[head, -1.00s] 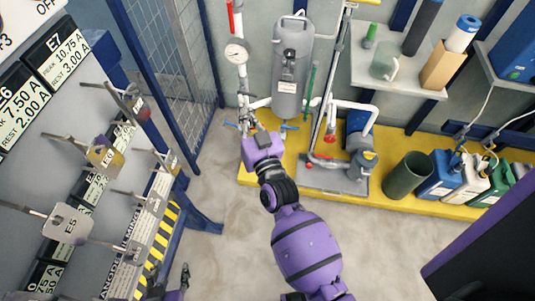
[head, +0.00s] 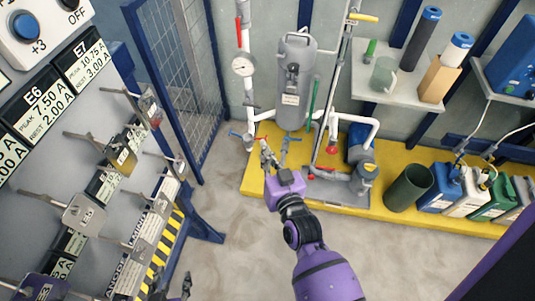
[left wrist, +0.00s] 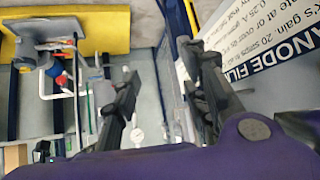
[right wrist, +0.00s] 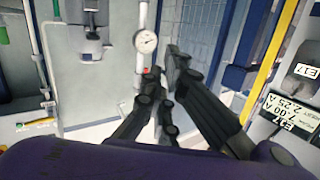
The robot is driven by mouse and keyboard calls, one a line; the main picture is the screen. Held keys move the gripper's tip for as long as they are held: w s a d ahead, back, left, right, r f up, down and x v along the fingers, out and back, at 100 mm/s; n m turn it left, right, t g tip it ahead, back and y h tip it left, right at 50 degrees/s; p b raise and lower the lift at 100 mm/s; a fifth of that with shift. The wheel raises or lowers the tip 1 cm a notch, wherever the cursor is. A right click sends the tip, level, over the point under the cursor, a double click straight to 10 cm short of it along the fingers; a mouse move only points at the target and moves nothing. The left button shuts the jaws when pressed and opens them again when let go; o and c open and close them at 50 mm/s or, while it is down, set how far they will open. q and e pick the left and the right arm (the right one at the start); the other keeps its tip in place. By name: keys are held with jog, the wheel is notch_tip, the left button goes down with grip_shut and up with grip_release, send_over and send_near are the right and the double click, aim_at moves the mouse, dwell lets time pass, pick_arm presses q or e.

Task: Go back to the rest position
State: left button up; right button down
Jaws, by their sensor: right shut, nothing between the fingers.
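My right gripper (head: 266,155) reaches in on a purple arm at the middle of the head view. It is shut and empty, above the floor and yellow platform edge by the pipework. Its dark fingers also show in the right wrist view (right wrist: 165,75), with nothing held. My left gripper (head: 186,285) is mostly cut off at the bottom edge of the head view, where only dark finger parts show. In the left wrist view its fingers (left wrist: 160,75) stand wide apart and empty, beside a printed panel.
A rack panel (head: 75,140) with protruding hooks and hanging tags stands on the left. A blue mesh fence (head: 190,70) is behind it. A grey tank (head: 294,80), pipes and a green bin (head: 408,188) stand on the yellow platform (head: 385,205). The middle floor is clear.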

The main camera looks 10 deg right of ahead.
dwell(0.3)
pick_arm(q)
jog(key=shift+g, duration=0.4)
jog(key=s+p, duration=0.1)
jog(key=s+f+p, duration=0.1)
jog(key=s+d+p, duration=0.1)
jog(key=p, duration=0.1)
jog(key=shift+s+f, duration=0.2)
jog(key=shift+s, duration=0.2)
pick_arm(e)
jog(key=s+d+f+g, duration=0.2)
jog(key=s+d+f, duration=0.1)
jog(key=s, duration=0.7)
jog(key=s+d+f+g+h, duration=0.1)
jog(key=s+d+f+g, duration=0.2)
jog(key=s, duration=0.7)
jog(key=s+d+f+g+h, duration=0.1)
jog(key=s+d+f, duration=0.4)
jog(key=s, duration=0.5)
notch_tip(320, 180, down, 2)
jog(key=shift+s+d+f+g, duration=0.1)
jog(key=shift+s+d+g, duration=0.1)
jog(key=shift+g, duration=0.7)
